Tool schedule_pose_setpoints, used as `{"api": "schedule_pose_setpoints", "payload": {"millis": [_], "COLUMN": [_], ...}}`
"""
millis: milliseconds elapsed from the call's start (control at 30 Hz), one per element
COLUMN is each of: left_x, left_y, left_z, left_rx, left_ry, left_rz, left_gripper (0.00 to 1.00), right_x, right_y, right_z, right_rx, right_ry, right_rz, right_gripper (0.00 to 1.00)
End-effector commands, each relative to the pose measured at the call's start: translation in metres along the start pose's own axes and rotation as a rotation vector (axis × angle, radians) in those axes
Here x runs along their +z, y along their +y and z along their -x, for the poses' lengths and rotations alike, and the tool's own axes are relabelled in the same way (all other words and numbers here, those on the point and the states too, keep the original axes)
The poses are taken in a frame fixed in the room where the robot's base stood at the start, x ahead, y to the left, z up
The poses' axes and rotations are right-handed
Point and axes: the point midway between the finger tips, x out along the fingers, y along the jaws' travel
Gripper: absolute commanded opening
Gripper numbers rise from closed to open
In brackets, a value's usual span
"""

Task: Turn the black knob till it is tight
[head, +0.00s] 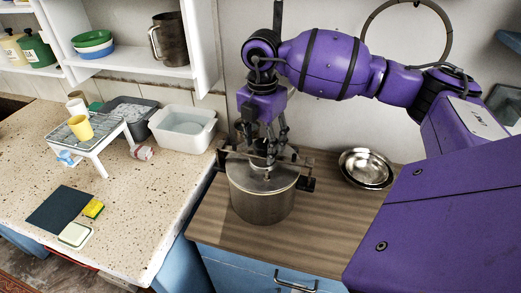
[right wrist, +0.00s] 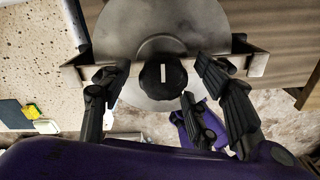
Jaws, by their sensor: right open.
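The black knob (right wrist: 163,76) is round with a white bar mark, which points along the picture's vertical in the right wrist view. It sits at the middle of a metal crossbar (right wrist: 258,65) over the round lid (right wrist: 160,22) of a metal pot (head: 262,205). My right gripper (head: 266,145) is above the lid, pointing down. In the right wrist view its fingers (right wrist: 160,84) are spread on both sides of the knob, with a visible gap on each side. In the head view the knob is mostly hidden by the fingers. My left gripper is not in view.
The pot stands on a wooden counter (head: 325,215). Two steel bowls (head: 366,168) sit to its right. A white basin (head: 183,128), a white rack (head: 90,135) and a yellow sponge (head: 93,209) are on the speckled counter at left. A shelf hangs above.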

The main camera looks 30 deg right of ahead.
Motion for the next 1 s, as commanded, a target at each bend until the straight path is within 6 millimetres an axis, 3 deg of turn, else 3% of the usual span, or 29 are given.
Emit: {"api": "schedule_pose_setpoints", "payload": {"millis": [233,567,1000], "left_x": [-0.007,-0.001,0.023], "left_y": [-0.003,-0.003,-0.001], "left_z": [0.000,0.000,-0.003], "left_rx": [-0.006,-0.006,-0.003], "left_ry": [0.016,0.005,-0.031], "left_rz": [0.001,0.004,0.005], "left_gripper": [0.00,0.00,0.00], "right_x": [0.000,0.000,0.000], "right_y": [0.000,0.000,0.000], "right_z": [-0.003,-0.003,-0.005], "right_rx": [0.004,0.003,0.002], "right_ry": [-0.001,-0.001,0.000], "right_rz": [0.000,0.017,0.625], "right_gripper": [0.56,0.56,0.56]}}
